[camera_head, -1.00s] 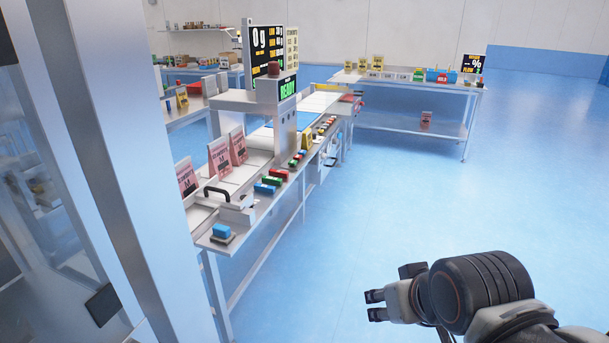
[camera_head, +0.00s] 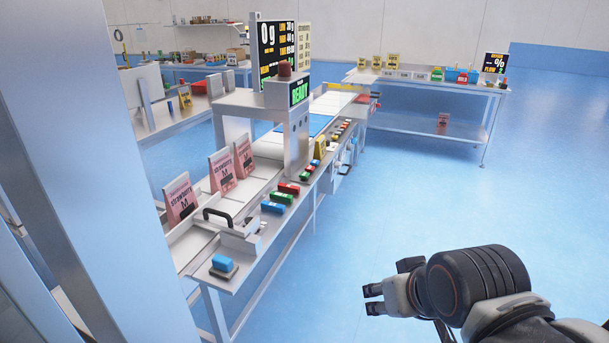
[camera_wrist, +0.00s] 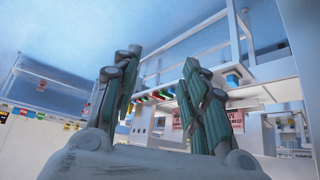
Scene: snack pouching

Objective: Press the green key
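A green key (camera_head: 282,198) sits on the front ledge of the metal bench, between a blue key (camera_head: 272,207) and a red key (camera_head: 289,188). Smaller coloured keys (camera_head: 340,132), some of them green, line the ledge further back. My gripper (camera_head: 373,299) is at the lower right over the floor, well away from the bench and touching nothing. In the wrist view its two fingers (camera_wrist: 160,80) stand apart with nothing between them. The keys show only small and tilted behind the fingers there.
Pink strawberry pouches (camera_head: 221,170) stand on the bench (camera_head: 245,275). A screened machine (camera_head: 290,120) reads READY. A blue block (camera_head: 222,263) is at the near corner. A grey post (camera_head: 95,170) blocks the left. A back table (camera_head: 420,84) holds small items. The floor right of the bench is clear.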

